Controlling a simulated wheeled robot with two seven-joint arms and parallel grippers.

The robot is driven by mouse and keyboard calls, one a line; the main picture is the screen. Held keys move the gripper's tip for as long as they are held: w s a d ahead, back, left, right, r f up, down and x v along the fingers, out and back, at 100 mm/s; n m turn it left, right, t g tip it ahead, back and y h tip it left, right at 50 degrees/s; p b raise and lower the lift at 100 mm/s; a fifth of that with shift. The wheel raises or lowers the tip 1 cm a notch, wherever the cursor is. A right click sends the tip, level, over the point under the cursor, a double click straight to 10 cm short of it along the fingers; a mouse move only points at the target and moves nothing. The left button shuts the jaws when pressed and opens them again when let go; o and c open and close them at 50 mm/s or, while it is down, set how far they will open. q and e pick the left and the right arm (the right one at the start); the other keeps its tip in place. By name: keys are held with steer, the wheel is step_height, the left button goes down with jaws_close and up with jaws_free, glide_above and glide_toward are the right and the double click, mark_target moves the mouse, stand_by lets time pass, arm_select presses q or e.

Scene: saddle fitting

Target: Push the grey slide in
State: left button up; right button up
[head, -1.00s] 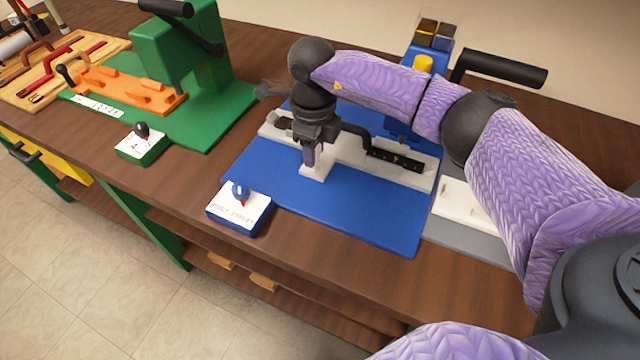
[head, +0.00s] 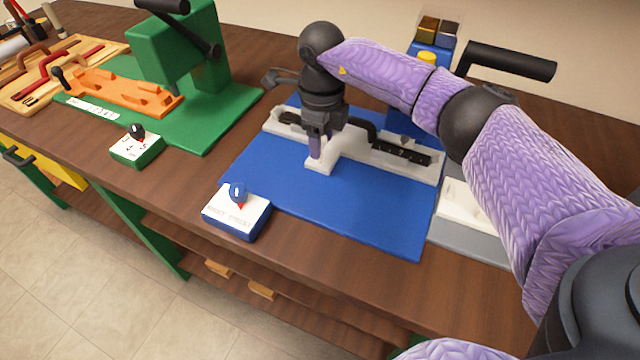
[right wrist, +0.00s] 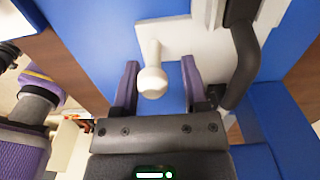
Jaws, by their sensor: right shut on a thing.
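The pale grey slide (head: 322,164) is a light tab reaching forward from a long pale bar on the blue base plate (head: 375,215). In the right wrist view its rounded knob (right wrist: 153,80) stands on a post between my two purple fingers. My right gripper (head: 318,150) points down at the tab and is shut on the knob; it also shows in the right wrist view (right wrist: 158,88). The gripper hides part of the slide in the head view. A black bent handle (head: 395,150) lies along the pale bar, right of the gripper. My left gripper is not in view.
A blue and white box with a knob (head: 237,218) stands at the plate's front left. A green fixture with an orange piece (head: 125,92) is further left. A blue post (head: 402,122) and a black bar handle (head: 510,62) stand behind. The plate's front is clear.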

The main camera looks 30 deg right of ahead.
steer(key=o, duration=0.5)
steer(key=shift+w+d+r, duration=0.1)
steer(key=shift+d, duration=0.05)
steer(key=shift+o, duration=0.7)
steer(key=shift+d, duration=0.1)
step_height(320, 180, up, 6)
steer(key=p, duration=0.4)
steer(key=shift+p, duration=0.3)
